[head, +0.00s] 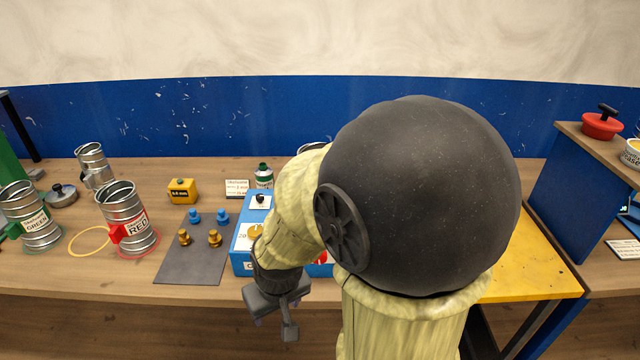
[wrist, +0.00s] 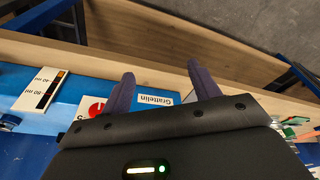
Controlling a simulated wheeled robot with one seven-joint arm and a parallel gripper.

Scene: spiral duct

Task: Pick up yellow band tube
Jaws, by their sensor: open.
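No tube with a clear yellow band shows. A plain metal duct tube (head: 95,168) stands at the back left of the bench, with no readable label. A tube labelled GREEN (head: 36,215) and a tube labelled RED (head: 129,220) stand nearer the front, each with a clamp, on rings of their own colour. A yellow ring (head: 90,241) between them is empty. Something metallic is partly hidden behind my arm. My gripper (head: 274,324) is open and empty at the bench's front edge, right of the tubes. Its fingers also show in the wrist view (wrist: 160,74).
A grey mat (head: 190,268) holds blue and brass knobbed pieces. A blue box (head: 241,250) with a dial stands beside my gripper. A yellow block (head: 182,191) and a green-capped bottle (head: 264,177) are behind. A yellow surface (head: 525,262) and blue partition (head: 570,195) are at right.

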